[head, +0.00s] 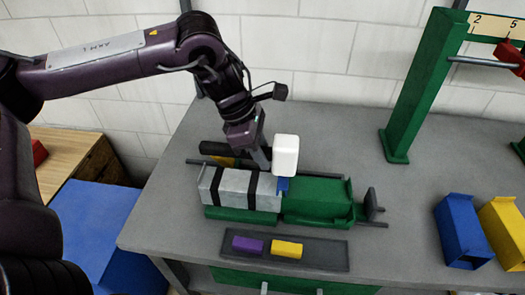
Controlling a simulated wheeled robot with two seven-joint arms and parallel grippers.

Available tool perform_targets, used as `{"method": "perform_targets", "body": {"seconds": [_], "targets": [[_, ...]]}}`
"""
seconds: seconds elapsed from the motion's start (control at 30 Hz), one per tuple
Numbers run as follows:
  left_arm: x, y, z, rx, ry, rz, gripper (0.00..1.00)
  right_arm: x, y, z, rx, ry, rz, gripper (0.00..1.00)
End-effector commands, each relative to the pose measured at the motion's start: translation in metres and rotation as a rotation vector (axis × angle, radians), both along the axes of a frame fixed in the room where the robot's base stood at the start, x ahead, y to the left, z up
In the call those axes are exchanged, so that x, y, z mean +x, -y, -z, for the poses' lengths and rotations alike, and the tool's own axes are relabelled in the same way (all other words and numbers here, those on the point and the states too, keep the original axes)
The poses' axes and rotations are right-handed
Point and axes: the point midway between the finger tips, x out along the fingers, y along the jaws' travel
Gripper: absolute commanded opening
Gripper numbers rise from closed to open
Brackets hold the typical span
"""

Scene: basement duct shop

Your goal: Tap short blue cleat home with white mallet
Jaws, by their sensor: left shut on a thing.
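My left gripper (262,158) comes down from the upper left and is shut on the white mallet. The mallet's white head (285,156) is upright just right of the fingers; its handle is largely hidden by the gripper. The short blue cleat (283,184) shows just below the head, at the seam between the grey duct (240,187) with black straps and the green duct (315,200). The head covers the cleat's upper part, so I cannot tell whether they touch. My right gripper is not in view.
A dark tray (325,254) in front holds a purple cleat (247,244) and a yellow cleat (287,249). Blue (462,230) and yellow (505,230) bins stand at the right. A green frame (420,90) stands at the back right. The bench between is clear.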

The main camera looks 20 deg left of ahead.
Motion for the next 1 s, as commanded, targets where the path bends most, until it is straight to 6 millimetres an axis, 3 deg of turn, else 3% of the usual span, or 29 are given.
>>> {"method": "perform_targets", "body": {"seconds": [0.17, 0.47, 0.83, 1.0], "targets": [[0.001, 0.000, 0.001, -0.002, 0.002, 0.001, 0.00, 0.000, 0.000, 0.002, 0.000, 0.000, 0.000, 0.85], [0.000, 0.000, 0.038, -0.002, 0.000, 0.000, 0.00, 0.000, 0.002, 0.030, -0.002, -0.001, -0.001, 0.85], [0.000, 0.000, 0.005, -0.002, 0.002, 0.001, 0.00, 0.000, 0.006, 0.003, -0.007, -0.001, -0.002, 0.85], [0.000, 0.000, 0.002, -0.002, 0.001, 0.001, 0.00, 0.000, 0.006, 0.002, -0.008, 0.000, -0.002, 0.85]]}}
